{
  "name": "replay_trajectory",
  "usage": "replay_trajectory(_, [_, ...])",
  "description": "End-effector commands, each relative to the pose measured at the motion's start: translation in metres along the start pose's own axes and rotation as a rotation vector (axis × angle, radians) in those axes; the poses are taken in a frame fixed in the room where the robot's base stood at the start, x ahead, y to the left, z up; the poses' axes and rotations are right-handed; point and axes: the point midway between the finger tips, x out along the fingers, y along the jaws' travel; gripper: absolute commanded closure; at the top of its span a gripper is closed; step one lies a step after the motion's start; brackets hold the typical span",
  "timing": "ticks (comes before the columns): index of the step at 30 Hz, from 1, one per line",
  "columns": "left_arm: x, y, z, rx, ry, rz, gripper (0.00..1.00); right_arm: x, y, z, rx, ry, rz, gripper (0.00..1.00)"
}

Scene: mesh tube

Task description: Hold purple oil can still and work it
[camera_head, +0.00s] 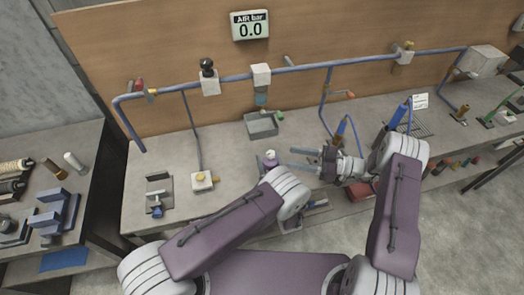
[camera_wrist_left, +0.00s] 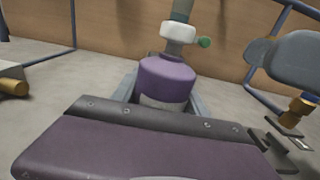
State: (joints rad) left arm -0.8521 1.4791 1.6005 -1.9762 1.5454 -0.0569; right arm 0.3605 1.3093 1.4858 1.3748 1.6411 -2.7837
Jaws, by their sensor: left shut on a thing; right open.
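The purple oil can (camera_head: 270,161) stands on the bench just beyond my left arm's elbow. In the left wrist view, the can (camera_wrist_left: 167,82) shows a purple body with a pale top. It looks upright. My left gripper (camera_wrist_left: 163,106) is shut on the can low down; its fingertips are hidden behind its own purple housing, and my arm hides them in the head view. My right gripper (camera_head: 301,158) is open, with its two long fingers pointing left toward the can from the right. They look apart from it, with nothing between them.
A grey tray (camera_head: 248,124) and a green-handled tap (camera_head: 278,115) are behind the can. A yellow-knobbed block (camera_head: 202,181) stands left. Bench between block and can is clear.

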Motion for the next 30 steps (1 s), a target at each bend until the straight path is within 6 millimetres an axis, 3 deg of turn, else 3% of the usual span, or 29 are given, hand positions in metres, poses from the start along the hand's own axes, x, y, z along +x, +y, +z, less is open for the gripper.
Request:
replay_trajectory(5, [0.0, 0.001, 0.0, 0.001, 0.001, 0.001, 1.0, 0.01, -0.001, 0.0, 0.0, -0.001, -0.001, 0.52])
replay_trajectory(18, [0.0, 0.001, 0.0, 0.001, 0.001, 0.001, 1.0, 0.105, -0.001, 0.0, 0.0, 0.0, -0.004, 0.52])
replay_trajectory(24, [0.0, 0.001, 0.0, 0.001, 0.001, 0.001, 1.0, 0.12, 0.0, 0.0, 0.0, -0.001, -0.001, 0.52])
replay_trajectory(30, [0.0, 0.0, 0.0, 0.001, 0.001, 0.001, 1.0, 0.121, 0.0, 0.0, 0.0, 0.0, -0.001, 0.52])
